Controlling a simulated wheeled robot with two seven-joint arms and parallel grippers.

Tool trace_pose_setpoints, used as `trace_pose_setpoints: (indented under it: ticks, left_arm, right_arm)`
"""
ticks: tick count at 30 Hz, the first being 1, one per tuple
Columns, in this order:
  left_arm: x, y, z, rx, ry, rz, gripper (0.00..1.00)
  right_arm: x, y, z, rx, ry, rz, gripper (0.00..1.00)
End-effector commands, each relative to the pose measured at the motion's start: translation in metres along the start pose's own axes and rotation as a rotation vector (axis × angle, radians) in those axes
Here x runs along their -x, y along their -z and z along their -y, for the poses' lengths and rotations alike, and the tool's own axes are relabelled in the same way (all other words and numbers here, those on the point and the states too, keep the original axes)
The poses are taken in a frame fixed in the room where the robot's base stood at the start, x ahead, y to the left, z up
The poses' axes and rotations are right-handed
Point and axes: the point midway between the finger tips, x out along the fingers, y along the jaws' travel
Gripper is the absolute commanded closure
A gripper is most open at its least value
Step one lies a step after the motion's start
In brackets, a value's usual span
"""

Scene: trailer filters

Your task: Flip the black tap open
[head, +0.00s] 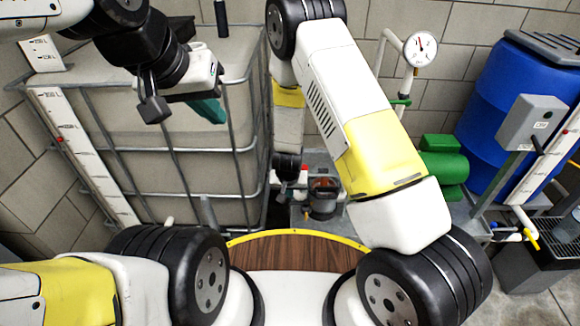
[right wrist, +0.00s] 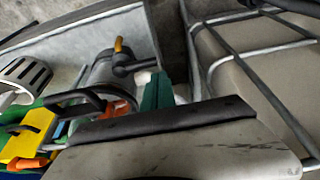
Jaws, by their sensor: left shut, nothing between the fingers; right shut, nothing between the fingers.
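A dark filter housing with an orange-brown top (head: 323,184) stands low behind the wooden board in the head view. In the right wrist view a black fitting with an orange tip (right wrist: 124,62) sits by a grey cylinder (right wrist: 101,72); it looks like the black tap, but I cannot be sure. My right gripper (right wrist: 157,92) is shut and empty, its teal fingertips close to the fitting's right; contact is unclear. In the head view its fingertips are not clear. My left gripper (head: 209,110) is shut and empty, raised in front of the caged tank, far from the housing.
A caged beige tank (head: 190,150) fills the left. A blue barrel (head: 505,100), a green pump (head: 443,165) and a grey box (head: 530,122) stand at right. A gauge (head: 420,48) is on the wall pipe. A bar (right wrist: 225,60) of a metal cage is beside my right gripper.

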Motion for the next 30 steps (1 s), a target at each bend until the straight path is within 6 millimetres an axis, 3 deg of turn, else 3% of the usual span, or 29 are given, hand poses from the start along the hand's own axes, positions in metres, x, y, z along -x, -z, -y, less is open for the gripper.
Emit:
trace_pose_setpoints:
  ticks: [7, 30]
  left_arm:
    - [0.000, 0.000, 0.000, 0.000, 0.000, 0.000, 1.00]
    - [0.000, 0.000, 0.000, 0.000, 0.000, 0.000, 1.00]
  right_arm:
    - [-0.019, 0.000, 0.000, 0.000, 0.000, 0.000, 1.00]
    - [-0.018, -0.004, 0.001, 0.062, 0.023, 0.000, 1.00]
